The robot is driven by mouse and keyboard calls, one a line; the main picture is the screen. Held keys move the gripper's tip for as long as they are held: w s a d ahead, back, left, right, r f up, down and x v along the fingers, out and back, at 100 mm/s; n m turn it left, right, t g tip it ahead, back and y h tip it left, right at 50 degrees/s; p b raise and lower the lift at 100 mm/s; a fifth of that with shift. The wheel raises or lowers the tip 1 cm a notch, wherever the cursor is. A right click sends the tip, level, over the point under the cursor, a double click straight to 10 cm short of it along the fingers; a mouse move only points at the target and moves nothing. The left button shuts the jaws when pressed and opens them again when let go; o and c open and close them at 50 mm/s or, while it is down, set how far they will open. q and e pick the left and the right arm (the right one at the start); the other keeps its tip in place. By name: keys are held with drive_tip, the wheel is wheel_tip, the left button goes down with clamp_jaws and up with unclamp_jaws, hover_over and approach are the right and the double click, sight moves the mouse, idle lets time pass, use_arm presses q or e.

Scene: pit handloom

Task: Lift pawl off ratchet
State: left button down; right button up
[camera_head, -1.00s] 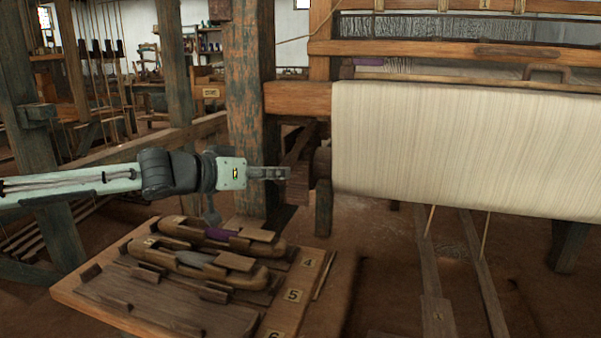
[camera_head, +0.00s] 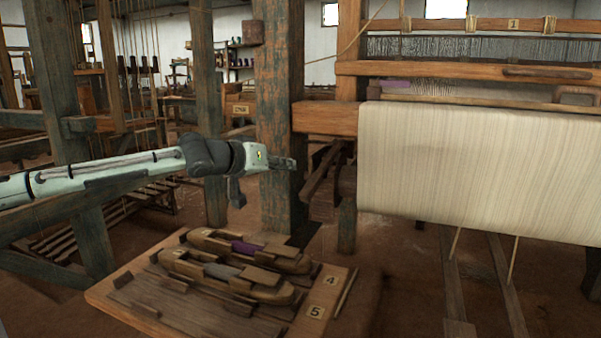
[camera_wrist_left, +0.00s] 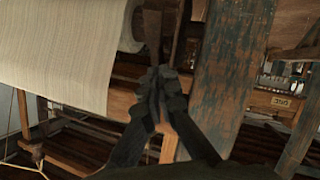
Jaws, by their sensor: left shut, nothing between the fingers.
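The cream cloth (camera_head: 470,165) is wound on a beam at the right. At the beam's left end, next to the post, a dark slanted wooden bar (camera_head: 319,175) shows; it looks like the pawl. The ratchet cannot be clearly made out in the shadow there. My left gripper (camera_head: 288,164) is in front of the thick post, shut and empty, left of the slanted bar and apart from it. In the left wrist view the shut fingers (camera_wrist_left: 157,88) point toward a narrow upright wooden piece (camera_wrist_left: 152,32) beside the beam end; contact cannot be told. My right gripper is out of view.
The thick worn post (camera_head: 279,95) stands close behind my left gripper. A wooden tray (camera_head: 120,306) with shuttles (camera_head: 245,246) lies below it. A wooden crossbar (camera_head: 325,118) joins the post to the loom above.

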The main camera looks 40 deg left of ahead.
sight(311, 179)
use_arm(q)
drive_tip(key=shift+w+d+f, duration=0.2)
drive_tip(key=shift+w+f, duration=0.45)
drive_tip(key=shift+f, duration=0.05)
drive_tip(key=shift+w+d+f, duration=0.25)
drive_tip(key=shift+w+f, duration=0.4)
drive_tip(key=shift+w+d+f, duration=0.2)
drive_tip(key=shift+w+f, duration=0.45)
drive_tip(key=shift+f, duration=0.05)
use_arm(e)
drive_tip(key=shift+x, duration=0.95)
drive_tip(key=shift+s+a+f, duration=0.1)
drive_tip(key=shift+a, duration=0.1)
